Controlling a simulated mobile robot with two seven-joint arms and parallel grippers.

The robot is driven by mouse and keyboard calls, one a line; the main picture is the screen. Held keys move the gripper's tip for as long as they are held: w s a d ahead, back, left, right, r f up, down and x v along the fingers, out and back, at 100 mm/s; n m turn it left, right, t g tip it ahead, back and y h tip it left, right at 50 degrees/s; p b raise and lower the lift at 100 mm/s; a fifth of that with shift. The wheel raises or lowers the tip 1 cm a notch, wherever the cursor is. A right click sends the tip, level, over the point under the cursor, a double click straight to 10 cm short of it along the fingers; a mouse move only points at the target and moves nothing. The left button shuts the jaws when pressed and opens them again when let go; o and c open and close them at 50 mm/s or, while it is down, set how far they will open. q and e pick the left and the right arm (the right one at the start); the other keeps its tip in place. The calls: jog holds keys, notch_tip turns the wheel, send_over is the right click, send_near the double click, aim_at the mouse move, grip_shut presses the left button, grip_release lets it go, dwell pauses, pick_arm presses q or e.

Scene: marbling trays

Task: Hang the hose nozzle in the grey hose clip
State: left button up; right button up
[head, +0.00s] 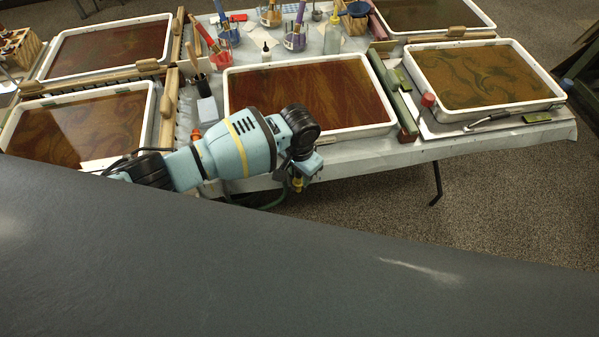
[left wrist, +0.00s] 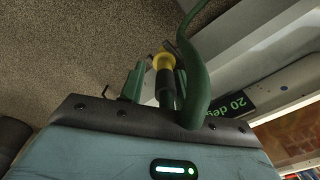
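The hose nozzle (left wrist: 164,80) has a black body and a yellow collar; a green hose (left wrist: 196,75) curves beside it in the left wrist view. My left gripper (left wrist: 157,82) has green fingers on both sides of the nozzle and is shut on it. In the head view my left gripper (head: 298,178) is at the table's front edge, with a bit of yellow (head: 297,184) and green hose (head: 268,203) showing below. I cannot make out the grey hose clip for certain in either view. My right gripper is not in view.
A white marbling tray (head: 393,124) with red-brown liquid stands just behind my left gripper. Another tray (head: 484,114) is at the right, another (head: 148,134) at the left. Carpet (head: 500,200) is open in front.

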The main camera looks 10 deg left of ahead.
pick_arm(q)
jog(key=shift+s+a+f, duration=0.15)
jog(key=shift+a+f, duration=0.15)
jog(key=shift+f, duration=0.2)
jog(key=shift+s+a+f, duration=0.15)
jog(key=shift+a+f, duration=0.1)
jog(key=shift+f, duration=0.25)
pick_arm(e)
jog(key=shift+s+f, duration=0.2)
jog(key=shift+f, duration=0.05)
pick_arm(q)
jog(key=r, duration=0.2)
jog(key=w+r+p, duration=0.1)
jog(key=r, duration=0.1)
jog(key=shift+d+r, duration=0.15)
jog(key=shift+r, duration=0.25)
jog(key=r, duration=0.4)
jog(key=shift+s+d+p, duration=0.25)
jog(key=shift+p, duration=0.05)
jog(key=shift+r, duration=0.5)
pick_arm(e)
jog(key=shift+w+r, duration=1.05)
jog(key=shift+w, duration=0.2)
pick_arm(q)
jog(key=shift+d, duration=0.1)
